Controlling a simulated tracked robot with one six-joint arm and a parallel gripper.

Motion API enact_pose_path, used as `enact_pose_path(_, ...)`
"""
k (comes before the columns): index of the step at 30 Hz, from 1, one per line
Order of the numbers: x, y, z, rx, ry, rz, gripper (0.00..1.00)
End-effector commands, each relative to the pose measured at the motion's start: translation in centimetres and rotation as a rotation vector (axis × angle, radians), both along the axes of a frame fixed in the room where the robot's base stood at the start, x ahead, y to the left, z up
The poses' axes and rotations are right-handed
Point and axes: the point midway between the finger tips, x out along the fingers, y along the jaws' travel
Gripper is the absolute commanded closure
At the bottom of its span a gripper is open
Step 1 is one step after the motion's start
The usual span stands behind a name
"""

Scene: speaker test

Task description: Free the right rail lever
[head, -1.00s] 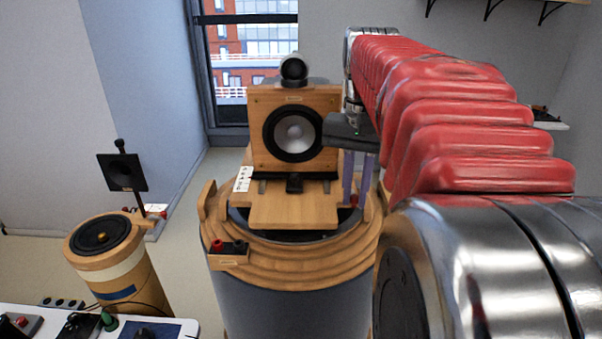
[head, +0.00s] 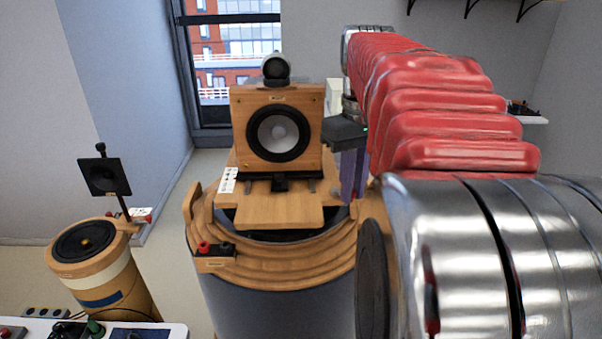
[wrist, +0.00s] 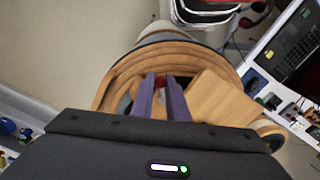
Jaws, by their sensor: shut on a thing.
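The speaker box (head: 278,130) stands upright on a wooden sled (head: 275,208) on top of the round wooden pedestal (head: 275,273). My gripper (head: 350,196) points down at the right side of the sled, with its purple fingers close together. In the wrist view, my gripper (wrist: 161,82) is shut on a small red part, apparently the right rail lever (wrist: 160,78), at the inner edge of the stepped wooden rings. The fingers cover most of it. In the head view the lever is hidden behind the fingers.
Red and black terminals (head: 213,248) sit on the pedestal's front rim. A white bench edge (head: 170,330) lies at the bottom left. Floor shows between drum and pedestal.

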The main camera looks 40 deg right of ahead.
Motion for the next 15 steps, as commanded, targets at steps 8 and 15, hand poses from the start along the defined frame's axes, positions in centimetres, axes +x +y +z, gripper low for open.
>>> enact_pose_path(8, 0.2, -1.1, 0.0, 0.000, 0.002, 0.254, 1.00)
enact_pose_path(15, 0.5, -1.7, 0.0, 0.000, 0.002, 0.423, 1.00)
